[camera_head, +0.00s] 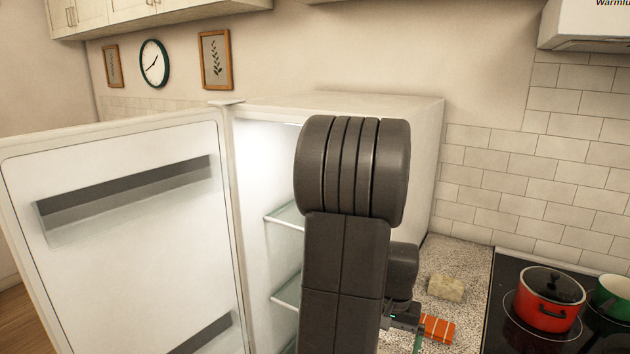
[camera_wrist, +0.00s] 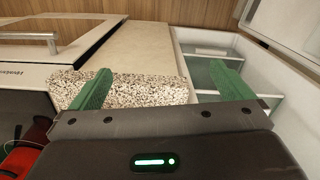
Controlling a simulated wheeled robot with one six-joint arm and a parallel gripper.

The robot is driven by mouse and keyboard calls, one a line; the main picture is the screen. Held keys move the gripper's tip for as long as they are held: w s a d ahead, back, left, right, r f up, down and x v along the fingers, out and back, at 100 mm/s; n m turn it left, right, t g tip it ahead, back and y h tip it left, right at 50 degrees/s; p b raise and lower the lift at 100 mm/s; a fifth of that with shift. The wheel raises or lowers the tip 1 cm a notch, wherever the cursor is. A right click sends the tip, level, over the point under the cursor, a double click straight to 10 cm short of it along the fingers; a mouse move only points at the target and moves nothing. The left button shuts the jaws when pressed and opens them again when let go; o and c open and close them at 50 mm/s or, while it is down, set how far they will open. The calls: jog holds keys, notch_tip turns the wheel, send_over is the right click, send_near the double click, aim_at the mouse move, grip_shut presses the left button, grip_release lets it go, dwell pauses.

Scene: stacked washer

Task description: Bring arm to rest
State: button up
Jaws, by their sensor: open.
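My arm rises in front of the open fridge (camera_head: 262,170) in the head view and hides part of its inside. My gripper (camera_wrist: 160,68) is open, with its two green fingers wide apart and nothing between them in the wrist view. In the head view only a small part of my gripper shows low beside the arm, over the speckled counter. The fridge shelves also show at the right of the wrist view (camera_wrist: 205,75). The fridge door (camera_head: 130,230) stands wide open at the left.
An orange striped item (camera_head: 437,328) and a tan block (camera_head: 446,288) are by the counter (camera_head: 462,258). A red pot (camera_head: 548,300) and a green pot (camera_head: 612,296) stand on the black cooktop at the right. An oven handle (camera_wrist: 30,37) shows in the wrist view.

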jog(key=shift+n, duration=0.4)
jog(key=shift+w+a+f, duration=0.45)
jog(key=shift+a+f, duration=0.2)
jog(key=shift+a, duration=0.1)
jog(key=shift+w+a+f, duration=0.45)
jog(key=shift+a+f, duration=0.15)
jog(key=shift+a, duration=0.1)
